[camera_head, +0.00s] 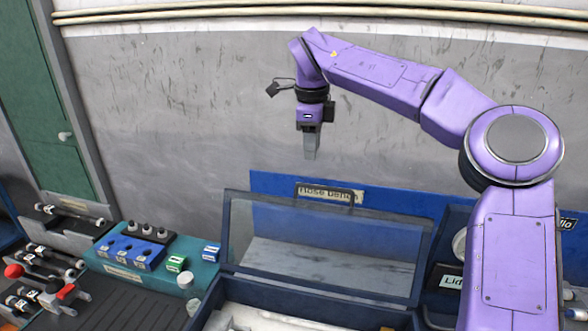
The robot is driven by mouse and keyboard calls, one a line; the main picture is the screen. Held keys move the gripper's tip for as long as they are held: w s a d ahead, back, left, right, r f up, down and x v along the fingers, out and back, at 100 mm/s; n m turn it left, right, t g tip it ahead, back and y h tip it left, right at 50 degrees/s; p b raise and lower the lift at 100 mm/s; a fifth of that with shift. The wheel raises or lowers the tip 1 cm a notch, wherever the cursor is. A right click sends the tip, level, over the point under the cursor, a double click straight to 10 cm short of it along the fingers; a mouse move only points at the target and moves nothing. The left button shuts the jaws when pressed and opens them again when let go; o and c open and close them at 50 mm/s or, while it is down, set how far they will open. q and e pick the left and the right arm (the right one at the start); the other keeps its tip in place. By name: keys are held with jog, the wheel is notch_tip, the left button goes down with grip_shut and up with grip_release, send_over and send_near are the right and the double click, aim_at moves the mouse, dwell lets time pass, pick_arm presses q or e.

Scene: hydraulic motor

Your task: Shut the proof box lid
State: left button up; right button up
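The proof box (300,313) is a dark blue box at the bottom centre. Its lid (322,250) stands raised at the back, a blue frame around a clear pane, with a handle (324,190) on its top edge. My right gripper (310,155) hangs pointing down above and slightly left of the lid handle, apart from it in the picture. Its fingers look close together with nothing visible between them, but the small view does not show whether they meet. My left gripper is not in view. The lower part of the box is cut off by the frame.
A teal block with blue switches (130,250) and a green-labelled piece (176,264) stands left of the box. Red-knobbed levers (66,291) are at the far left. A blue panel and grey wall stand behind.

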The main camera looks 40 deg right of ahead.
send_over(320, 187)
jog(key=a, duration=0.2)
notch_tip(320, 187, down, 4)
jog(key=s+d+f, duration=0.2)
jog(key=f, duration=0.1)
jog(key=shift+s+f+p, duration=0.15)
jog(key=shift+s+p, duration=0.2)
jog(key=shift+p, duration=0.05)
jog(key=w+f, duration=0.1)
jog(key=w, duration=0.1)
jog(key=w+f, duration=0.1)
jog(key=w, duration=0.1)
jog(key=shift+a+f, duration=0.25)
jog(key=shift+f, duration=0.05)
jog(key=shift+s+r, duration=0.35)
jog(key=shift+s, duration=0.45)
grip_shut()
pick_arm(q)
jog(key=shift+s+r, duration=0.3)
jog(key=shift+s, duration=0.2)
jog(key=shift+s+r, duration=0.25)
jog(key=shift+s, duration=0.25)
pick_arm(e)
jog(key=shift+w, duration=0.1)
